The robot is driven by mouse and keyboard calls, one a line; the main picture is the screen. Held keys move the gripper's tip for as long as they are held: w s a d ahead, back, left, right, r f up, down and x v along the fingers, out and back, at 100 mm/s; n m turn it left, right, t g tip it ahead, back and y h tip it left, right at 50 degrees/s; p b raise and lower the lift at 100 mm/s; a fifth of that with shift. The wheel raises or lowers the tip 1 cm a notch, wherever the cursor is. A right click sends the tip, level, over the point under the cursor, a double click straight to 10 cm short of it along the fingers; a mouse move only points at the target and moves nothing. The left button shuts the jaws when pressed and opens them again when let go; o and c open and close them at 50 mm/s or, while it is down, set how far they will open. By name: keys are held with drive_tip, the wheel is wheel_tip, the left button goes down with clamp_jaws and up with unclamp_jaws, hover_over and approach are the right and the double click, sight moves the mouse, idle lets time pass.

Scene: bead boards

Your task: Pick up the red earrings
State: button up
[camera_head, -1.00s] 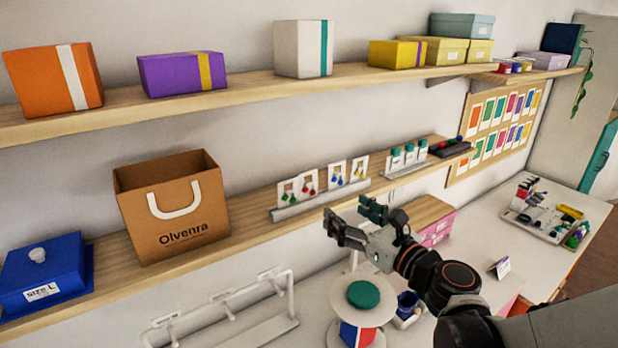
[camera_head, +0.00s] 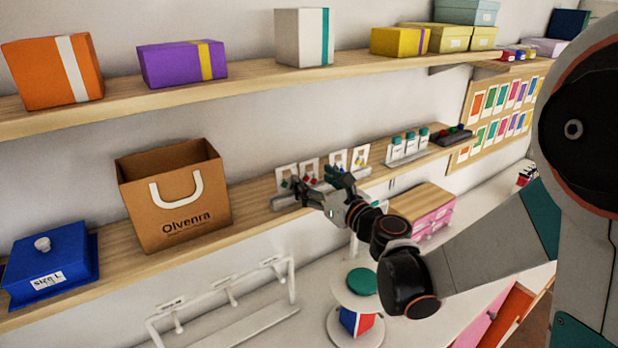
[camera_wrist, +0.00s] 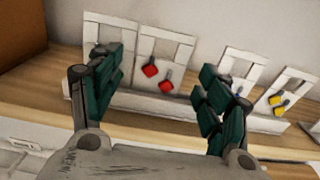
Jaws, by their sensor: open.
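The red earrings (camera_wrist: 150,70) hang as a pair on a white card (camera_wrist: 176,47) in a pale rack (camera_wrist: 150,103) on the lower wooden shelf. In the wrist view they appear in the gap between my gripper's two fingers, farther off and not touched. My gripper (camera_wrist: 160,85) is open and empty, its green-padded fingers spread apart. In the head view my gripper (camera_head: 315,188) is in front of the rack, and the red earrings (camera_head: 310,180) show just beyond it, partly hidden.
A card with yellow earrings (camera_wrist: 278,101) stands to the right; the cards behind each finger are partly covered. A brown paper bag (camera_head: 175,195) stands left of the rack. The upper shelf (camera_head: 240,88) holds several boxes.

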drive_tip(key=shift+s+r, duration=0.1)
drive_tip(key=c, duration=0.6)
drive_tip(key=shift+c, duration=0.4)
drive_tip(key=shift+c, duration=0.9)
drive_tip(key=shift+c, duration=1.1)
